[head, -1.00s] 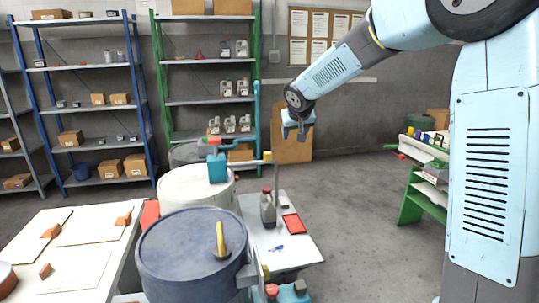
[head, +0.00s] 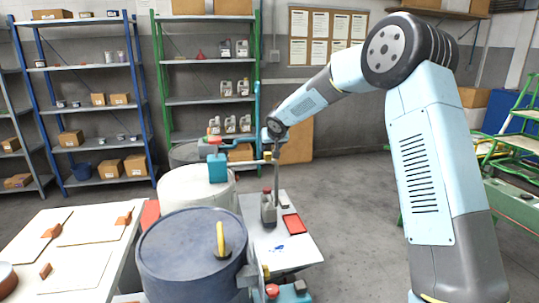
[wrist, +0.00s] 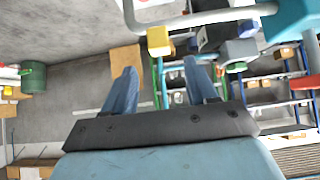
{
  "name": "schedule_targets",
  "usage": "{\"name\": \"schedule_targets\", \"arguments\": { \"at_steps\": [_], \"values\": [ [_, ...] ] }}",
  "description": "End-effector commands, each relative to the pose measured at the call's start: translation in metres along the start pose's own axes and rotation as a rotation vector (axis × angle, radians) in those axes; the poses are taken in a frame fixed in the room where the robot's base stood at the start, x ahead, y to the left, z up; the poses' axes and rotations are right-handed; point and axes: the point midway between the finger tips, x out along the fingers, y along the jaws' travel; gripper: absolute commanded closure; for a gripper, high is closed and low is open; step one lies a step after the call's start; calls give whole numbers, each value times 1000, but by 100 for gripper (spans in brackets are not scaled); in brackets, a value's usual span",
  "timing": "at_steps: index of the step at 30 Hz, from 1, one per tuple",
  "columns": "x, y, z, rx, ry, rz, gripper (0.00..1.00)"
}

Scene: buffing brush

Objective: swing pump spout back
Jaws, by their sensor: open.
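The teal pump (head: 217,168) stands on a white drum (head: 190,190) left of centre in the head view. Its pale spout (head: 246,162) points right, with a yellow block (head: 268,156) near its outer end. In the wrist view the spout (wrist: 215,15) crosses the top from the teal pump body (wrist: 292,18), and the yellow block (wrist: 158,41) lies just beyond the fingertips. My gripper (wrist: 160,78) is open and empty, its two fingers apart. In the head view it is small, close above the spout's outer end; contact cannot be told.
A blue drum (head: 190,250) with a yellow-handled object on its lid stands in front. A small table (head: 285,250) right of the drums holds a dark bottle (head: 268,208) and a red item (head: 293,224). Shelves stand behind. The floor at right is mostly clear.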

Motion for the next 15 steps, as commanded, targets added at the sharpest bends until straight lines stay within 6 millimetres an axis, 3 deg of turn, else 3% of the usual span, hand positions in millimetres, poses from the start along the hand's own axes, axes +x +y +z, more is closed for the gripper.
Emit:
{"name": "schedule_targets", "arguments": {
  "at_steps": [9,15],
  "values": [
    [49,0,0,0,-1,0,43],
    [68,1,0,0,1,1,43]
  ]
}}
